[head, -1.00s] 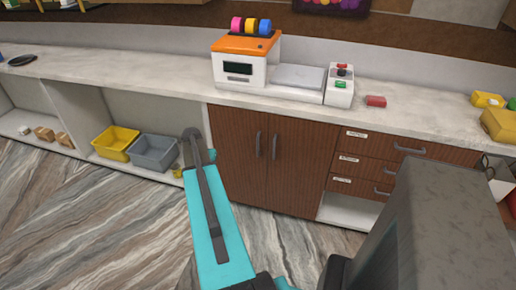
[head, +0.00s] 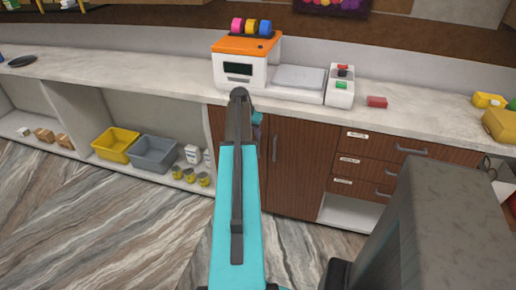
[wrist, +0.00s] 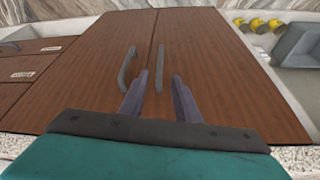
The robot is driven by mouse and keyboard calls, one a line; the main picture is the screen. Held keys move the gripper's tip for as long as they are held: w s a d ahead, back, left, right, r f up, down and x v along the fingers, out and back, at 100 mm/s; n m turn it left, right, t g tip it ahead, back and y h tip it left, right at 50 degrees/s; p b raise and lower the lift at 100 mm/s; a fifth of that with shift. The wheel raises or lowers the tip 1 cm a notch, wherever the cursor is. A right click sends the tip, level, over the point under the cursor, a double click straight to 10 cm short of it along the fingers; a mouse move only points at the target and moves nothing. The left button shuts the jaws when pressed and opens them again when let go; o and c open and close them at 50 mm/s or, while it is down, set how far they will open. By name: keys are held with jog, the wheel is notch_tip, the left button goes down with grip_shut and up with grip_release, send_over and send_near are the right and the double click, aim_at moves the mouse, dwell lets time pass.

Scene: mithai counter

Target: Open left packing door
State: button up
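The brown wooden left packing door (head: 218,128) is shut and mostly hidden by my arm in the head view. In the wrist view, which is turned around, this door (wrist: 215,70) is the right-hand panel. Its grey bar handle (wrist: 160,60) stands upright near the middle seam. My gripper (wrist: 160,76) is open, its two fingers pointing at the doors, with the left door's handle appearing between them. Whether they touch it I cannot tell. The right door (head: 295,165) is also shut, and its handle (wrist: 127,69) lies just left of the fingers in the wrist view.
Drawers (head: 375,163) are to the right of the doors. An open shelf to the left holds a yellow bin (head: 115,145), a grey bin (head: 153,154) and several jars. An orange-topped machine (head: 246,45) and a scale stand on the counter above.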

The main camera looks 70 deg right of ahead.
aim_at(258, 146)
jog(key=shift+d+f, duration=0.1)
jog(key=shift+f, duration=0.05)
jog(key=shift+p+x, duration=1.25)
jog(key=shift+x, duration=5.5)
grip_shut()
jog(key=shift+s, duration=0.1)
